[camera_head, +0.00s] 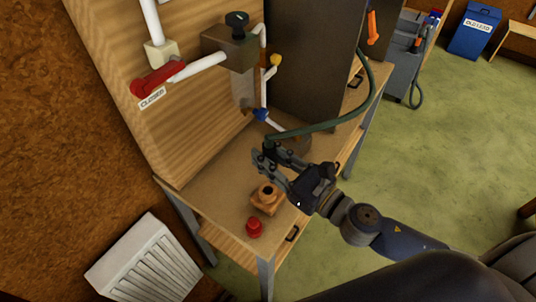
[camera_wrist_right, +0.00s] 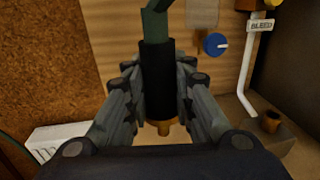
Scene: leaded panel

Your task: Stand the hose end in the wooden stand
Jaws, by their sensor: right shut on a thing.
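The wooden stand (camera_head: 267,197), a small block with a round dark hole on top, sits near the workbench's front edge. My right gripper (camera_head: 261,160) is shut on the hose end (camera_wrist_right: 157,85), a black sleeve with a brass tip (camera_wrist_right: 164,127) pointing down. In the head view the gripper is just behind the stand in the picture, and the hose end appears above the bench and apart from the stand. The green hose (camera_head: 335,121) arcs from it to the right and up. The tip is hidden in the head view. My left gripper is not in view.
A red cap-like piece (camera_head: 254,227) lies in front of the stand. The workbench (camera_head: 205,183) is bare to the left. A wooden back panel carries white pipes, a red lever (camera_head: 157,78) and a blue knob (camera_head: 261,115). A dark panel (camera_head: 312,60) rises behind the hose.

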